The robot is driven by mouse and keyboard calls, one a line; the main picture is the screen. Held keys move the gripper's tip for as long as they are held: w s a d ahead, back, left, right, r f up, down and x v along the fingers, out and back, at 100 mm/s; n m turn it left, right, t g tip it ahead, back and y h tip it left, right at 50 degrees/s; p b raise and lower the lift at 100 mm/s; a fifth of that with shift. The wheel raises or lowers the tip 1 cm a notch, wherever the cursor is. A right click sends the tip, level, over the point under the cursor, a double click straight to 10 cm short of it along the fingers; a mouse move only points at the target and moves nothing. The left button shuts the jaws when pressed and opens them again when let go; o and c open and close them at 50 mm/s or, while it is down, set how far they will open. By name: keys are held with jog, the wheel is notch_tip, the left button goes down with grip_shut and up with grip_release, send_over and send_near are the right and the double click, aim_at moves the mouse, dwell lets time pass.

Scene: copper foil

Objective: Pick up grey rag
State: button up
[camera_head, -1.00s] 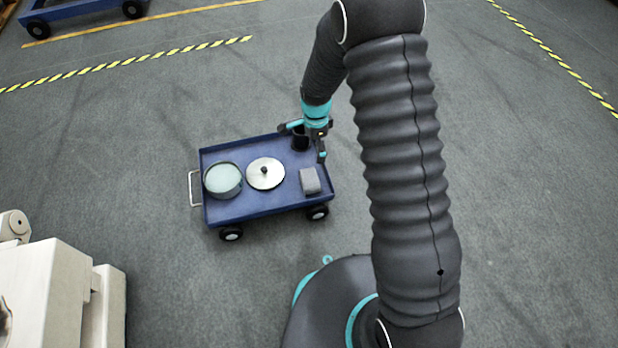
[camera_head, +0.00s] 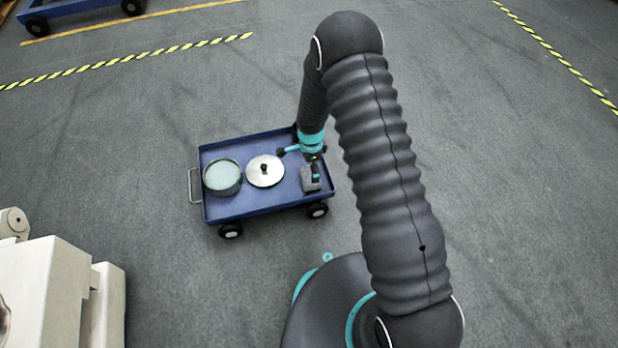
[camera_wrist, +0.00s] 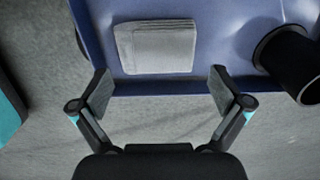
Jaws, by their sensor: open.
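The grey rag (camera_head: 308,184) lies folded on the right end of the blue cart (camera_head: 258,205). In the wrist view the rag (camera_wrist: 156,46) is a flat folded rectangle near the cart's edge, beyond the fingertips and between their lines. My gripper (camera_head: 305,160) is over the right part of the cart and partly covers the rag in the head view. In the wrist view my gripper (camera_wrist: 160,90) is open, its two fingers wide apart with nothing between them. The gap in height between fingers and rag is hard to judge.
A round container with a pale top (camera_head: 222,176) and a silver lid with a dark knob (camera_head: 265,170) stand left on the cart. A black cup (camera_wrist: 289,62) is right of the rag in the wrist view. A beige machine (camera_head: 60,295) stands at lower left.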

aim_at(309, 175)
jog(key=f, duration=0.5)
jog(key=shift+s+a, duration=0.15)
jog(key=shift+a, duration=0.05)
jog(key=c, duration=0.8)
jog(key=shift+r, duration=0.1)
jog(key=shift+r, duration=0.45)
jog(key=r, duration=0.2)
jog(key=d+r, duration=0.1)
jog(key=shift+r, duration=0.4)
jog(key=d+r, duration=0.2)
jog(key=d, duration=0.1)
jog(key=s+d+r, duration=0.1)
jog(key=d+r, duration=0.1)
jog(key=d, duration=0.2)
jog(key=s+d+r+p, duration=0.1)
jog(key=d+r, duration=0.1)
jog(key=d, duration=0.1)
jog(key=shift+d+r, duration=0.1)
jog(key=shift+d, duration=0.15)
